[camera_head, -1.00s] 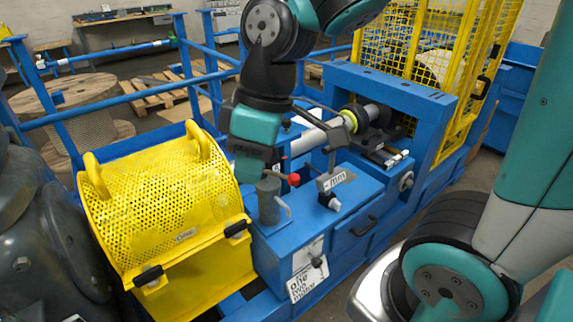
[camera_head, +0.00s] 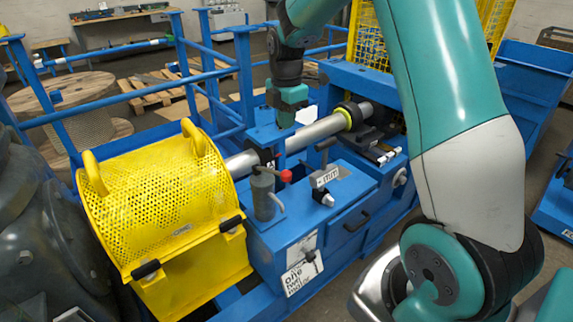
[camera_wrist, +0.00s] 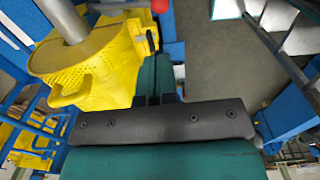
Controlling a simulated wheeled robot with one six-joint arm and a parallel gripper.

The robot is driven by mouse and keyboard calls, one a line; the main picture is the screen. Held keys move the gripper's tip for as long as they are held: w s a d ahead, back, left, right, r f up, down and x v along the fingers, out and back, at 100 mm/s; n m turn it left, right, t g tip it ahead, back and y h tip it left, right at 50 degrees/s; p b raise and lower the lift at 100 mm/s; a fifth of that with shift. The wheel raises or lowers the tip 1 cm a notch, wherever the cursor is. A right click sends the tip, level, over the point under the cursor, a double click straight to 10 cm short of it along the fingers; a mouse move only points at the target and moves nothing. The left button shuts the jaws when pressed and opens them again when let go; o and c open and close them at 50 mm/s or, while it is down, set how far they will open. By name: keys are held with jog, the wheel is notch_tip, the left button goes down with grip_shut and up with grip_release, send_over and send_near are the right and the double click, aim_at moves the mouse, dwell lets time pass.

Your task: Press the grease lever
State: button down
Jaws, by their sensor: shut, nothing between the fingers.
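The grease lever shows as a short dark arm with a red knob (camera_head: 286,176), at the top of a grey upright cylinder (camera_head: 263,196) on the blue machine. The red knob is also cut by the top edge of the wrist view (camera_wrist: 160,5). My gripper (camera_head: 286,120) points down behind and above the red knob in the head view, over the steel shaft (camera_head: 315,131), clear of the knob. In the wrist view the teal fingers (camera_wrist: 155,72) lie together with nothing held. The knob is beyond their tips there.
A yellow perforated guard (camera_head: 165,205) stands left of the cylinder. A black-handled lever with a small plate (camera_head: 325,178) stands to its right. Blue rails (camera_head: 215,75) and a yellow mesh cage (camera_head: 370,35) are behind. A grey floor patch (camera_wrist: 225,65) is open in the wrist view.

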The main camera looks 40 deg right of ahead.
aim_at(286, 171)
notch_tip(286, 171, down, 14)
jog(key=p, duration=0.4)
jog(key=shift+p, duration=0.4)
